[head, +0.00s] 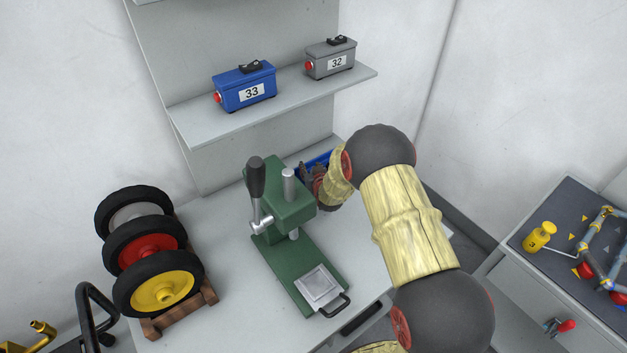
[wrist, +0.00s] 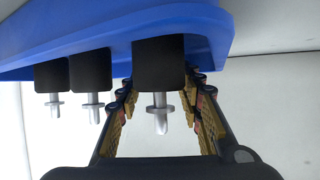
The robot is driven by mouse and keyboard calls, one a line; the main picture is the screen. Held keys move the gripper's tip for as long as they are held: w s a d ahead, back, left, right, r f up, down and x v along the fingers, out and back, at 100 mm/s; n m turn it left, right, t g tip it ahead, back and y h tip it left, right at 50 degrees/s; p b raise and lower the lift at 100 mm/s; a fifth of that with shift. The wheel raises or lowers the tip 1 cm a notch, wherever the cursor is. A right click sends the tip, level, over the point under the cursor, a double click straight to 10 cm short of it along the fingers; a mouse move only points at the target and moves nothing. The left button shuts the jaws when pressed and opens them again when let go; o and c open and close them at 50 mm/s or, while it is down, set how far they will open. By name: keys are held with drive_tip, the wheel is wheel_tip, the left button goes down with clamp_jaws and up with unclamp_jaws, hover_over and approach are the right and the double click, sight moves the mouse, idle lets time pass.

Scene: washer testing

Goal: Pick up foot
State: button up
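In the wrist view a black foot (wrist: 158,62) with a metal stud pointing down the picture sits between the fingers of my gripper (wrist: 160,92). The fingers are spread on its left and right sides; any gap to its sides is very narrow, and contact is hard to tell. Two more black feet (wrist: 90,70) with the same studs stand to the left, outside the fingers. All are at a blue bin (wrist: 215,22). In the head view the blue bin (head: 313,163) shows behind the green press, and my gripper (head: 308,177) is at it, partly hidden by my arm.
The green press (head: 290,205) with its black-knobbed lever stands just left of my arm. Wheels (head: 150,245) on a wooden rack stand further left. A shelf (head: 285,100) above holds blue box 33 (head: 247,86) and grey box 32 (head: 331,59). Another workstation (head: 560,260) is at right.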

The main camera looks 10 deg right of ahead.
clamp_jaws()
idle(0.3)
drive_tip(key=shift+r, duration=0.15)
